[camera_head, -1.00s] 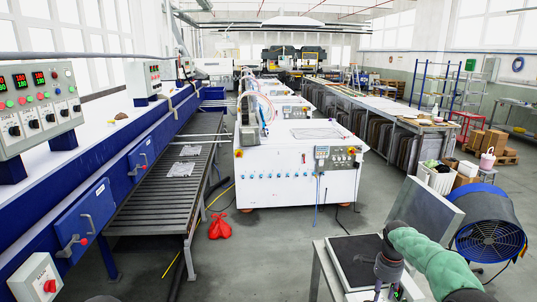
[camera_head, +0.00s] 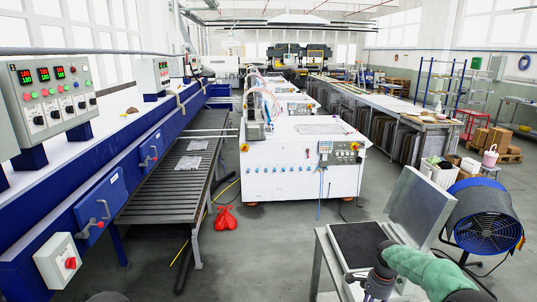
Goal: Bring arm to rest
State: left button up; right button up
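My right arm comes in from the lower right in a green sleeve, over the small metal table (camera_head: 322,262). My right gripper (camera_head: 374,288) is at its end, dark and pointing down beside the black-topped press (camera_head: 358,245) with its raised lid. The fingertips are cut off or too small to read, so I cannot tell whether it is open or shut. My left gripper is not in view; only a dark rounded piece shows at the bottom edge.
A blue fan (camera_head: 484,222) stands right of the press. A white machine (camera_head: 300,170) is ahead, and a long blue machine with a roller conveyor (camera_head: 165,190) runs along the left.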

jog(key=s+a+f+n+y+b, duration=0.15)
jog(key=s+a+f+n, duration=0.25)
jog(key=s+a+f, duration=0.55)
jog(key=s+a+f+n+y+b, duration=0.1)
jog(key=s+a+f+n+b, duration=0.2)
jog(key=a+f, duration=0.7)
jog(key=s+a+f+n, duration=0.1)
jog(key=s+f, duration=0.2)
jog(key=s, duration=0.3)
jog(key=s+a+f+n+b, duration=0.1)
jog(key=s+a+f+n, duration=0.1)
jog(key=s, duration=0.5)
jog(key=s+a+f+n, duration=0.1)
jog(key=s+f+n, duration=0.1)
jog(key=s+f, duration=0.2)
jog(key=s, duration=0.3)
jog(key=shift+s+a+y+b, duration=0.2)
jog(key=shift+a+y+b, duration=0.1)
jog(key=shift+y, duration=0.05)
